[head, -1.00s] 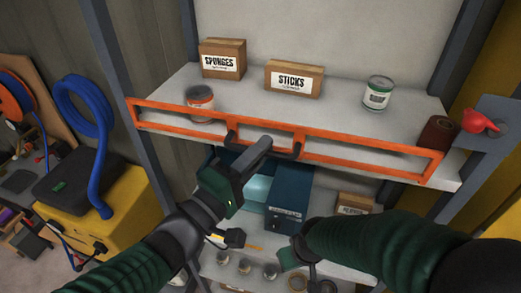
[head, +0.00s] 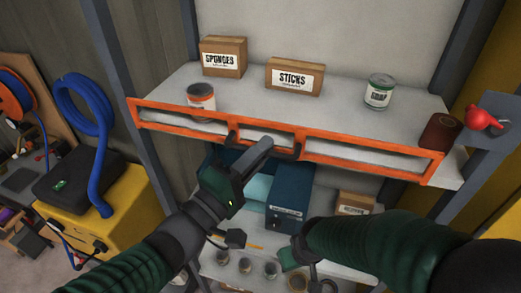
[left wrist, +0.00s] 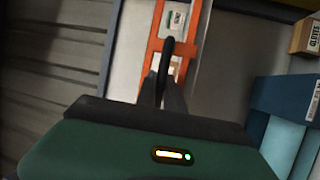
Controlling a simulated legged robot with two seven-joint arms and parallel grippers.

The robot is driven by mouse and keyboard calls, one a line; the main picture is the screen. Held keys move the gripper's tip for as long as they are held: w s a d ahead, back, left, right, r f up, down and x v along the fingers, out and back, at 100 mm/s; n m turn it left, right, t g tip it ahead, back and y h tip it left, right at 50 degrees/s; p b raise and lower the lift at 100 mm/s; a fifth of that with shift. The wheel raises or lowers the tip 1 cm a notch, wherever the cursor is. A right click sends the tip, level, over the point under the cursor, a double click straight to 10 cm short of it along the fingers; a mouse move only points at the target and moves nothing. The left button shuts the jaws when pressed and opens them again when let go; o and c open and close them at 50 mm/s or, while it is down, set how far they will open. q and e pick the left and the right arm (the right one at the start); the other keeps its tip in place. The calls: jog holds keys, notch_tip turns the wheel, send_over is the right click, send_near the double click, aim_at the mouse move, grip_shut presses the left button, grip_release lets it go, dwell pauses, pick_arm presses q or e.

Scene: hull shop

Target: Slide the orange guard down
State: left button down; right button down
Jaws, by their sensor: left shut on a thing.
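The orange guard (head: 364,160) is a long, divided frame along the front edge of the upper shelf. It has a black handle (head: 233,138) at its middle. My left gripper (head: 267,143) is shut on the handle's bar from the front. In the left wrist view, the orange guard (left wrist: 153,50) and black handle (left wrist: 166,58) show beyond the jaws (left wrist: 163,92). My right gripper (head: 303,267) is low in front of the lower shelf, apart from the guard; its jaws are too unclear to read.
A yellow cabinet (head: 120,220) is at left.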

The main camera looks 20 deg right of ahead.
pick_arm(q)
notch_tip(320, 180, down, 9)
jog(key=b, duration=0.4)
jog(key=shift+b, duration=0.4)
jog(key=c, duration=1.7)
grip_release()
jog(key=shift+f, duration=0.1)
jog(key=shift+d, duration=0.15)
jog(key=shift+r, duration=0.2)
